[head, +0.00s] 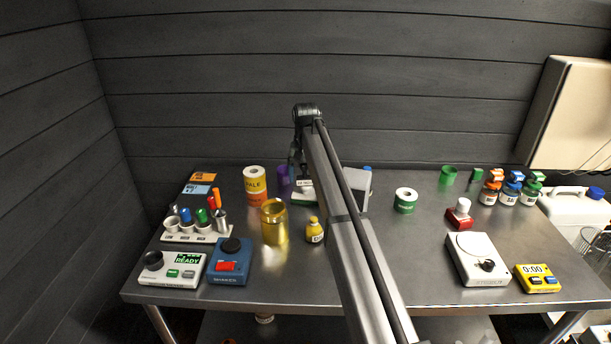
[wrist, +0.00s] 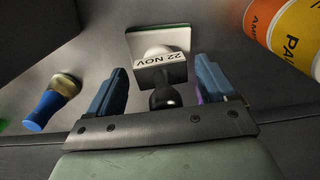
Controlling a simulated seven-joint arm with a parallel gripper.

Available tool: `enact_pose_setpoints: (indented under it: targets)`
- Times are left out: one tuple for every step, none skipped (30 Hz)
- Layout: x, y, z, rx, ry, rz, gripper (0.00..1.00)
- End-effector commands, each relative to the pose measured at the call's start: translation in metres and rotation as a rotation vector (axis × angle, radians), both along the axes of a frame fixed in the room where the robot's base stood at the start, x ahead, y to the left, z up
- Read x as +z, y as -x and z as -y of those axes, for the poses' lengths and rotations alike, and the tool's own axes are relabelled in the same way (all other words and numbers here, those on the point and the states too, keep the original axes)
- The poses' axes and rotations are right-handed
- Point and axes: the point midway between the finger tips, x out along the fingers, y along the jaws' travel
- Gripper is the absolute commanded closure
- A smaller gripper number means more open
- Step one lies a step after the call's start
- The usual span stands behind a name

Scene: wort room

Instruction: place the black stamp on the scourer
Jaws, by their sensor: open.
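The black stamp (wrist: 160,74), with a white "22 NOV" label and a dark rounded handle, is between the fingers of my gripper (wrist: 161,68) in the wrist view. The fingers are open, with gaps seen on both sides of it. The stamp appears to stand on a pale, green-edged pad that looks like the scourer (wrist: 175,36); the contact is hard to make out. In the head view my gripper (head: 299,168) is at the back of the table, above the stamp's label (head: 304,183) and the pad (head: 302,201). My arm hides part of this area.
A yellow-orange can (head: 256,188) and purple cup (head: 283,181) stand left of the pad, a grey box (head: 357,187) right. A gold can (head: 274,225) and yellow bottle (head: 314,230) stand in front. The steel table (head: 430,260) has free room right of my arm.

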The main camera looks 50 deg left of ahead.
Motion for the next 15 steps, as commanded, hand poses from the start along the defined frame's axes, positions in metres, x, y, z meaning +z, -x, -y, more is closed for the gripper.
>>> enact_pose_setpoints:
  targets:
    - [0.003,0.000,0.000,0.000,0.000,0.000,0.16]
    - [0.005,0.000,0.000,0.000,-0.001,0.001,0.16]
    - [0.009,0.000,0.000,0.000,-0.001,0.001,0.16]
    - [0.012,0.000,-0.001,0.000,-0.001,0.001,0.16]
    - [0.016,0.000,-0.001,0.000,-0.001,0.001,0.16]
    - [0.022,0.000,-0.001,0.000,-0.001,0.001,0.16]
    - [0.027,0.000,-0.001,0.000,-0.001,0.001,0.16]
    - [0.032,-0.001,-0.001,0.000,-0.001,0.001,0.16]
    - [0.040,-0.001,-0.001,0.000,-0.002,0.001,0.16]
    - [0.046,-0.001,-0.001,0.000,-0.001,0.001,0.16]
    - [0.052,-0.001,-0.001,0.000,-0.001,0.001,0.16]
    - [0.059,-0.001,-0.001,0.000,-0.001,0.001,0.16]
    - [0.065,-0.001,-0.001,0.000,-0.001,0.001,0.16]
    - [0.071,-0.001,-0.001,0.000,-0.002,0.001,0.16]
    - [0.078,-0.001,-0.001,0.000,-0.001,0.001,0.16]
